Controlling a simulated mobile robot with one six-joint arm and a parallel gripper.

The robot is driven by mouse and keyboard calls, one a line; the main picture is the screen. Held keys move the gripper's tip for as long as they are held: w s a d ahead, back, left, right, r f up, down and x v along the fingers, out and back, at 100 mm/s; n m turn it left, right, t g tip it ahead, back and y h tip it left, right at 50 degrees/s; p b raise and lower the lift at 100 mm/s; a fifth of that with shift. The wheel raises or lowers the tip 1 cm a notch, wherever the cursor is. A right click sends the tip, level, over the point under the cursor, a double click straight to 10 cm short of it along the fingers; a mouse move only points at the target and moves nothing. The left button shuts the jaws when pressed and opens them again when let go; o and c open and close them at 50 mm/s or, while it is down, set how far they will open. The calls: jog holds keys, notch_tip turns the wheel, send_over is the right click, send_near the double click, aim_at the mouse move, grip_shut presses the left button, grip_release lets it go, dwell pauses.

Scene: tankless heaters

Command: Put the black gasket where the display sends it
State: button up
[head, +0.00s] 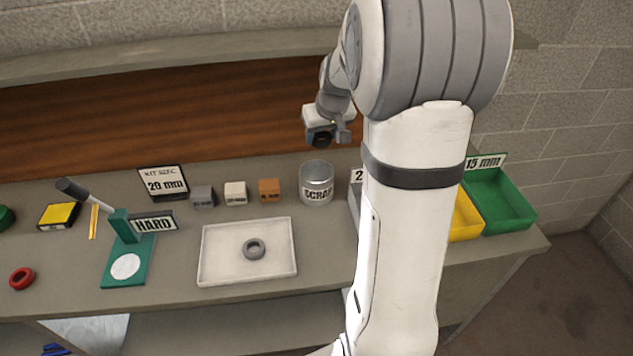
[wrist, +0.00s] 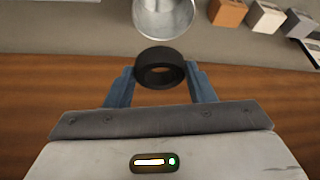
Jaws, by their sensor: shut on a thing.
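My gripper (wrist: 160,88) is shut on the black gasket (wrist: 160,54), a thick ring held between the blue fingertips. In the head view my gripper (head: 330,135) is raised behind the scrap can, with the dark gasket (head: 320,138) at its tip. The metal can (head: 317,182) labelled SCRAP stands below; its open mouth also shows in the wrist view (wrist: 164,14). A sign (head: 164,183) reads 20 mm under a smaller line that looks like KIT SPEC. A dark display (head: 153,224) on the green tester (head: 128,262) reads HARD.
A green bin (head: 503,205) labelled 15 mm and a yellow bin (head: 463,220) stand at right; my arm hides most other bins. A white tray (head: 215,250) holds a grey ring (head: 254,249). Small blocks (head: 236,193) stand left of the can. A red ring (head: 22,278) lies far left.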

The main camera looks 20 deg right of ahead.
aim_at(326, 147)
jog(key=shift+s+d+f+b, duration=0.15)
jog(key=shift+f+b, duration=0.55)
jog(key=shift+f, duration=0.65)
jog(key=shift+w+d+f+b, duration=0.1)
jog(key=shift+f+b, duration=0.6)
jog(key=shift+f, duration=0.6)
jog(key=o, duration=1.2)
jog(key=shift+s+r, duration=0.1)
jog(key=shift+r, duration=0.05)
jog(key=v, duration=0.7)
jog(key=shift+s+a+r+b, duration=0.1)
jog(key=shift+s+r+b, duration=0.05)
jog(key=shift+r+b, duration=0.15)
jog(key=s+a+f, duration=0.1)
jog(key=s+a, duration=0.4)
jog(key=s, duration=0.2)
jog(key=s+a+f+g, duration=0.1)
jog(key=s+a, duration=0.4)
jog(key=s, duration=0.3)
jog(key=s+a+f+g, duration=0.1)
jog(key=s+a, duration=0.4)
jog(key=s, duration=0.2)
jog(key=shift+s+a+n, duration=0.1)
jog(key=shift+s+n, duration=0.15)
jog(key=shift+n, duration=0.05)
